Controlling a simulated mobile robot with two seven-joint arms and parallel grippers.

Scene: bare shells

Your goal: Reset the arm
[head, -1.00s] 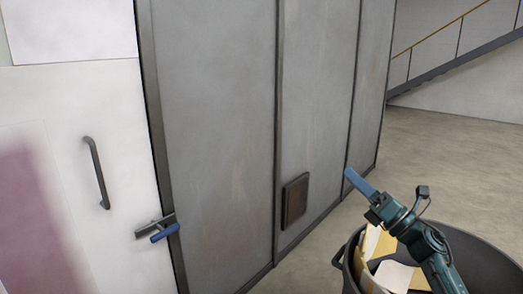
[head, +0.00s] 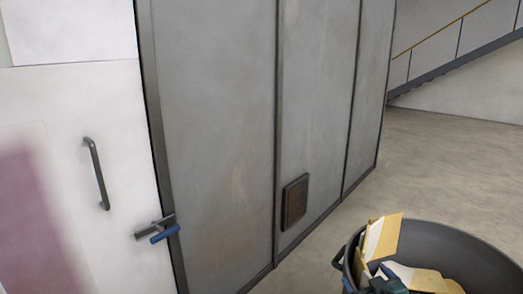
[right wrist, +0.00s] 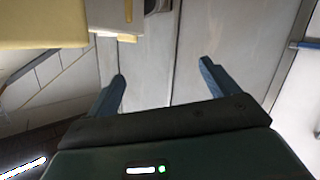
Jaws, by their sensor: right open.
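My right gripper (right wrist: 162,72) shows in the right wrist view with its two blue fingers spread apart and nothing between them. In the head view only a small part of the right gripper (head: 386,279) shows at the bottom edge, in front of the black bin (head: 465,250). The rest of my right arm is out of the head view. My left gripper is in neither view.
The bin holds cardboard pieces (head: 384,238). Open floor (head: 440,165) and a staircase (head: 455,65) lie at right.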

